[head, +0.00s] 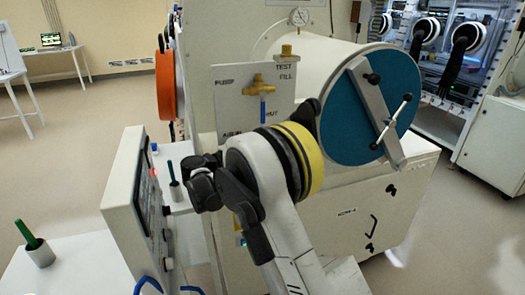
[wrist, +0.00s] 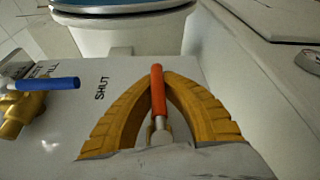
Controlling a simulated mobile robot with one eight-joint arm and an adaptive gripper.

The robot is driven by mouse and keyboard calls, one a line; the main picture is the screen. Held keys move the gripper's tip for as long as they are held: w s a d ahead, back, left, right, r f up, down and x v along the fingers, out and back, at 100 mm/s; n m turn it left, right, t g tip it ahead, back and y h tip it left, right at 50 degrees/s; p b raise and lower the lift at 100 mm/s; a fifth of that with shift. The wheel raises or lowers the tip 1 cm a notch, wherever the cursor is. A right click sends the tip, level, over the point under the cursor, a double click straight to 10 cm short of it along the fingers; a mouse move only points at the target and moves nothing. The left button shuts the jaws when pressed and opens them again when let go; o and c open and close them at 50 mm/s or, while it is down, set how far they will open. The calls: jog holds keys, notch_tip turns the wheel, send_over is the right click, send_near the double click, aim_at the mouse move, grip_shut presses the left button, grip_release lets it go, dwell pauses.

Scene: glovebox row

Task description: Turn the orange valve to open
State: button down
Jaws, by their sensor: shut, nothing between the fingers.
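The orange valve handle (wrist: 157,90) shows in the wrist view, pointing up in the picture, with a pale metal stem at its lower end. My gripper (wrist: 164,76) has its two tan, ribbed fingers curved together at the tips. The orange handle crosses the picture where the fingertips meet. Nothing is clamped, and I cannot tell whether the fingers touch it. A black "SHUT" label lies on the panel to the handle's left. In the head view, my wrist hides the orange handle and most of the gripper.
A brass valve with a blue handle (wrist: 60,83) sits left of the orange one. In the head view, its blue handle (head: 263,108) hangs down on the white panel (head: 228,103). The blue chamber door (head: 350,130) with its clamp bar (head: 376,110) stands close to the right.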

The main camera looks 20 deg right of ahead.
jog(key=shift+s, duration=0.1)
jog(key=c, duration=1.4)
grip_release()
jog(key=shift+s+r, duration=0.1)
jog(key=shift+r, duration=0.05)
jog(key=shift+c, duration=0.2)
